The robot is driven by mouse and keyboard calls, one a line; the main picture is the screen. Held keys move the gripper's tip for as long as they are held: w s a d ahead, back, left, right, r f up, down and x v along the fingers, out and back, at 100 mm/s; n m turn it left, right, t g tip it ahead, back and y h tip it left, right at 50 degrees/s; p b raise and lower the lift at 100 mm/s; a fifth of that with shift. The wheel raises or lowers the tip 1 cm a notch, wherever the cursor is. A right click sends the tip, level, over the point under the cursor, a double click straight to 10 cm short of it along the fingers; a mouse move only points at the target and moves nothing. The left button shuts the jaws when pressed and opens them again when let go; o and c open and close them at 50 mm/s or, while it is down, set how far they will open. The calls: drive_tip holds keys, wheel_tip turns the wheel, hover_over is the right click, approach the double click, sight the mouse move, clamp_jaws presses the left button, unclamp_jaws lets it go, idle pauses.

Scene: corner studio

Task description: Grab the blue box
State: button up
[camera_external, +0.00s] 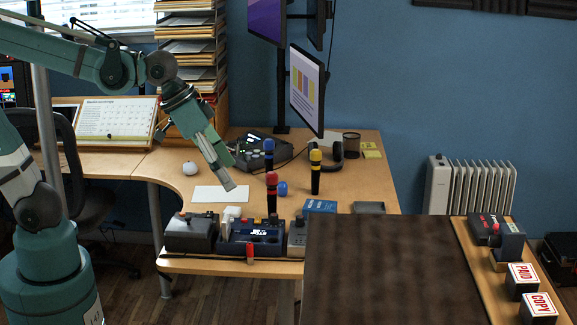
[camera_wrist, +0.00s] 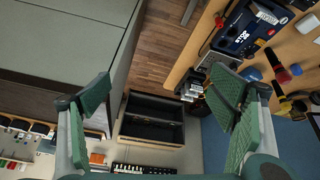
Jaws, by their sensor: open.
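A small flat blue box (camera_external: 320,206) lies on the wooden desk, right of the row of devices and in front of the yellow-topped microphone. My gripper (camera_external: 230,187) is above the desk, left of the box and apart from it. In the wrist view my gripper (camera_wrist: 162,98) has its two green fingers wide apart, with nothing between them. A blue patch (camera_wrist: 250,73) beside the right finger there may be the box; I cannot be sure.
A navy device (camera_external: 256,236) stands with grey ones at the desk's front edge. Red-topped (camera_external: 272,192), yellow-topped (camera_external: 316,172) and blue-topped (camera_external: 269,154) microphones stand upright behind. A grey tray (camera_external: 370,207) lies right of the box. A dark brown surface (camera_external: 395,275) is in front.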

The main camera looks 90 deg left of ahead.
drive_tip(key=w+a+n+g, duration=0.2)
drive_tip(key=w+a+n, duration=0.2)
drive_tip(key=w+a, duration=0.7)
drive_tip(key=n+g+p, duration=0.2)
drive_tip(key=n+g, duration=0.1)
drive_tip(key=n, duration=0.6)
hover_over(319, 204)
drive_tip(key=d, duration=0.1)
drive_tip(key=shift+h, duration=0.3)
wheel_tip(319, 204, down, 24)
drive_tip(key=shift+w+d+f, duration=0.1)
drive_tip(key=shift+d, duration=0.05)
drive_tip(key=shift+a+f+g, duration=0.3)
drive_tip(key=shift+a+f, duration=0.2)
drive_tip(key=shift+f, duration=0.05)
drive_tip(key=shift+f, duration=1.25)
drive_tip(key=shift+f, duration=0.1)
